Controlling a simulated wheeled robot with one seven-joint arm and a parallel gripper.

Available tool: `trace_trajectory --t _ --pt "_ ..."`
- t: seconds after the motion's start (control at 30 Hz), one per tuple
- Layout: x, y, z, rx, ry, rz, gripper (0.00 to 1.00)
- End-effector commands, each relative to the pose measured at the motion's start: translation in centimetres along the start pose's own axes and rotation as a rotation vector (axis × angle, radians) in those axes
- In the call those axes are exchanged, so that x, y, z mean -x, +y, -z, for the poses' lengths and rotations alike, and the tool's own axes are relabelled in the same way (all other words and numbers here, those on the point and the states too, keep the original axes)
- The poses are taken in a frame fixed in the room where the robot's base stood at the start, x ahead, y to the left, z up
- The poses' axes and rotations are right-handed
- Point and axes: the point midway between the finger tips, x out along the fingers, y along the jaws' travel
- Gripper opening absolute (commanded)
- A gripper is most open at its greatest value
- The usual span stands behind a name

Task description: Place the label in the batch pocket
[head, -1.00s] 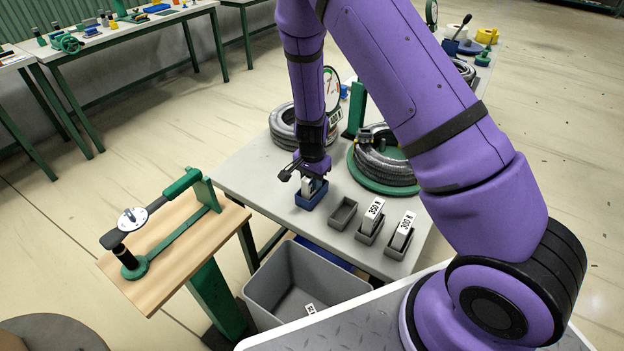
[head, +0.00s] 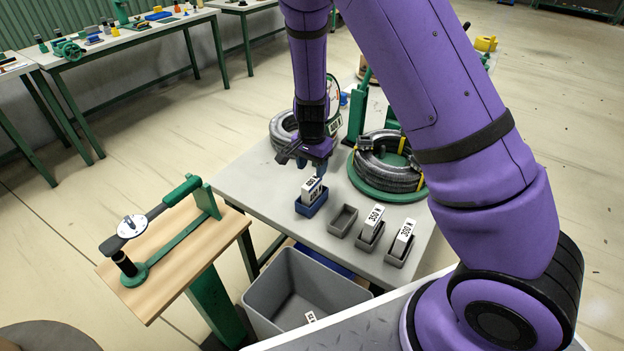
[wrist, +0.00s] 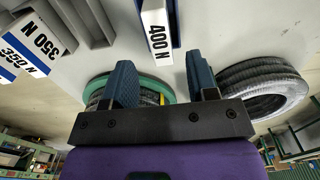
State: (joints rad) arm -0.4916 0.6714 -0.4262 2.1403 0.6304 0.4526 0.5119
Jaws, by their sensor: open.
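A white label block (head: 313,187), reading 400 N in the wrist view (wrist: 157,38), stands upright in the blue pocket (head: 311,208) at the table's left front. The blue pocket appears to be the batch pocket, though no marking on it shows. The label's lower part is hidden inside the pocket. My gripper (head: 314,168) is just above the label. In the wrist view its two blue fingers (wrist: 161,82) are spread apart with nothing between them, and the label lies beyond their tips.
An empty grey pocket (head: 342,221) is beside the blue one. Two more grey pockets hold labels 350 N (head: 374,221) and 300 N (head: 404,238). A hose coil (head: 388,163) lies behind on a green disc. A grey bin (head: 270,306) stands below the table's front edge.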

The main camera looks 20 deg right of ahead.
Motion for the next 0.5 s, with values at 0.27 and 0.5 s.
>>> trace_trajectory --t 0.27,0.5 --pt "3.6 0.0 0.0 0.001 0.0 0.001 0.53" --pt "4.3 0.1 0.0 0.001 -0.001 0.001 0.53"
